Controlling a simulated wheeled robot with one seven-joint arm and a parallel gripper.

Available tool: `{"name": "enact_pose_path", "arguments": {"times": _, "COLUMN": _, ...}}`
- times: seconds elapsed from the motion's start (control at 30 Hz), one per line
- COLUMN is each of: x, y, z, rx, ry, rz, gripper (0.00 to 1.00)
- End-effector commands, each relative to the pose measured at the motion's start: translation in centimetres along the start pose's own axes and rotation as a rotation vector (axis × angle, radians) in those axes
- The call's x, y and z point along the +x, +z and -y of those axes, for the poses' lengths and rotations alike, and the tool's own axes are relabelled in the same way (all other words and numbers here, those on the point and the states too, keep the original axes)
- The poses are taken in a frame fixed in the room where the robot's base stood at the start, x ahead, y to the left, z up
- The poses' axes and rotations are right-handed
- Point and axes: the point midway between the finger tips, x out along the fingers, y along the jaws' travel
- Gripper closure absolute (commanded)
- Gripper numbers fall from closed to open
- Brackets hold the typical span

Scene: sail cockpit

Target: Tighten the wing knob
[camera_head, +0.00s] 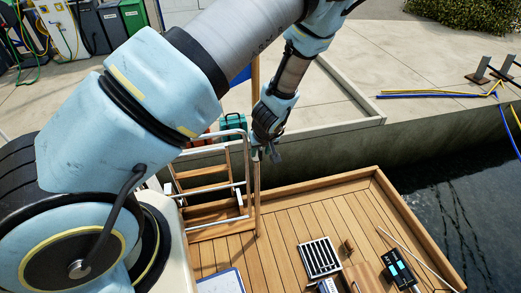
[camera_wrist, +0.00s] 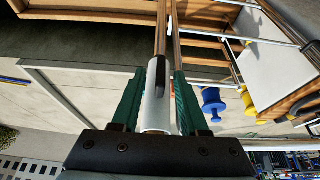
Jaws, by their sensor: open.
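My gripper (camera_head: 268,150) hangs over the wooden deck, close beside a thin upright pole (camera_head: 256,195) near the ladder. In the wrist view my gripper (camera_wrist: 158,90) has its two green fingers apart. A pale grey cylindrical part (camera_wrist: 156,100) with a dark slot shows between the fingers, in line with long brown poles. I cannot tell whether the fingers touch it. I cannot make out a wing knob for certain in either view. A small blue spool-shaped piece (camera_wrist: 211,103) shows right of the fingers, with a yellow one beyond it.
A wooden ladder with metal rails (camera_head: 205,180) stands left of my gripper. A slatted grate (camera_head: 320,257) and a dark box with blue lights (camera_head: 398,268) lie on the deck (camera_head: 290,222). The concrete quay wall (camera_head: 420,145) is behind, with water to the right.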

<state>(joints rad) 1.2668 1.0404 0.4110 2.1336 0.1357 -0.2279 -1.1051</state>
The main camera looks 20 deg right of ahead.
Motion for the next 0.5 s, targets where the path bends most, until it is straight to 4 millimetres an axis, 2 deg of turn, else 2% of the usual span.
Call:
{"name": "enact_pose_path", "arguments": {"times": 0.37, "x": 0.60, "y": 0.03, "z": 0.03, "rx": 0.000, "ry": 0.000, "rz": 0.001, "gripper": 0.56}}
{"name": "enact_pose_path", "arguments": {"times": 0.5, "x": 0.59, "y": 0.03, "z": 0.03, "rx": 0.000, "ry": 0.000, "rz": 0.001, "gripper": 0.69}}
